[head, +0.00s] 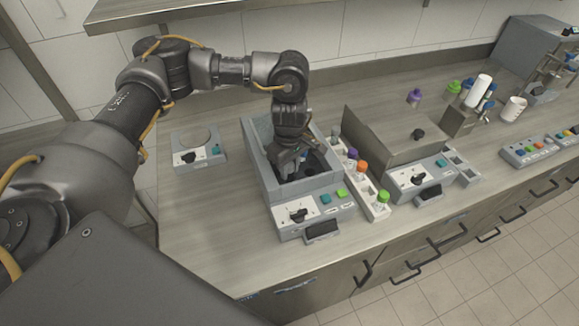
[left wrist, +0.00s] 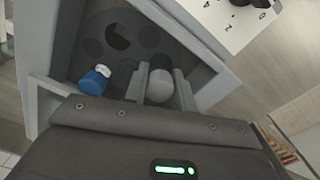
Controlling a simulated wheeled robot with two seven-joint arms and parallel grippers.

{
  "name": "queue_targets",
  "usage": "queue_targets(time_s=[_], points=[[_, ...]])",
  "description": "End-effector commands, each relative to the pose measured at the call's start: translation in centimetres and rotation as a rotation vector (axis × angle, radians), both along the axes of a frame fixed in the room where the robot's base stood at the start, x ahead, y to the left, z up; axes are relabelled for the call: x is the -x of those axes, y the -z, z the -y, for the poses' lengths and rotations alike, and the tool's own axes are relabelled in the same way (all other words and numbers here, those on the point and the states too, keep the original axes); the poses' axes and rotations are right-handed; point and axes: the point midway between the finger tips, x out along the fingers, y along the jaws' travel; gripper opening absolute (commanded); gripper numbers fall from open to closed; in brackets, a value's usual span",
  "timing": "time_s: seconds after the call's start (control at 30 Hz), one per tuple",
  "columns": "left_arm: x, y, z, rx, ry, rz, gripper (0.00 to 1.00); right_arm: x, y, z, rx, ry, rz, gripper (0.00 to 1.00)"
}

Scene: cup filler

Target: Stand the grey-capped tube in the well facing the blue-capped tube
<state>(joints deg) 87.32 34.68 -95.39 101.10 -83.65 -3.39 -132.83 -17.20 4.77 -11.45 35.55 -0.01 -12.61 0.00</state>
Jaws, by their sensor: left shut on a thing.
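My left gripper (head: 288,168) reaches down inside the open-topped grey machine (head: 254,160). In the left wrist view, my left gripper (left wrist: 161,88) is shut on the grey-capped tube (left wrist: 160,86), whose cap shows between the fingers. The blue-capped tube (left wrist: 95,80) stands in the dark round rotor (left wrist: 128,60), to the left of the fingers. Several dark wells show in the rotor above them. The lower body of the grey-capped tube is hidden, so I cannot tell whether it is in a well. My right gripper is not in view.
A white rack (head: 375,207) beside the machine holds purple-, orange-, green- and grey-capped tubes. A second machine (head: 392,135) with its lid shut stands to the right. A small plate device (head: 197,148) is to the left. The machine's walls closely surround my gripper.

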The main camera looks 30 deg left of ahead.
Motion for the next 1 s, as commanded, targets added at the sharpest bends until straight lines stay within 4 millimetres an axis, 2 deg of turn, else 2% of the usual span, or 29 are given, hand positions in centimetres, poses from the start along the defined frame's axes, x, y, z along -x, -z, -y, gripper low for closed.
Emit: queue_targets(time_s=[0.07, 0.1, 0.27, 0.53, 0.63, 0.73, 0.77, 1.0], points=[[0.0, 0.0, 0.0, 0.000, 0.000, 0.000, 0.04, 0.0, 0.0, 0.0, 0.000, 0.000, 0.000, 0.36], [0.0, 0.0, 0.0, 0.000, 0.000, 0.000, 0.27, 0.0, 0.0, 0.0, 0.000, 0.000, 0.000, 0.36], [0.0, 0.0, 0.0, 0.000, 0.000, 0.000, 0.48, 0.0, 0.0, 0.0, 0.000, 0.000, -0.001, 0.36], [0.0, -0.1, 0.0, 0.000, 0.000, 0.000, 0.48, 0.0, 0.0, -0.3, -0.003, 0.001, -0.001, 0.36], [0.0, -0.7, 0.0, 0.000, 0.000, 0.000, 0.48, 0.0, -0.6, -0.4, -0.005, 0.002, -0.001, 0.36], [0.0, -1.9, 0.0, 0.000, 0.000, 0.001, 0.48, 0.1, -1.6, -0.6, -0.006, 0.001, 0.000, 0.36], [-0.1, -2.0, 0.0, 0.000, 0.002, 0.004, 0.48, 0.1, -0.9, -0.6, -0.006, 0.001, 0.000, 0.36], [-0.2, -6.9, 0.0, -0.001, 0.002, 0.008, 0.48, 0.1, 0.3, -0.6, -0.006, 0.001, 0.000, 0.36]])
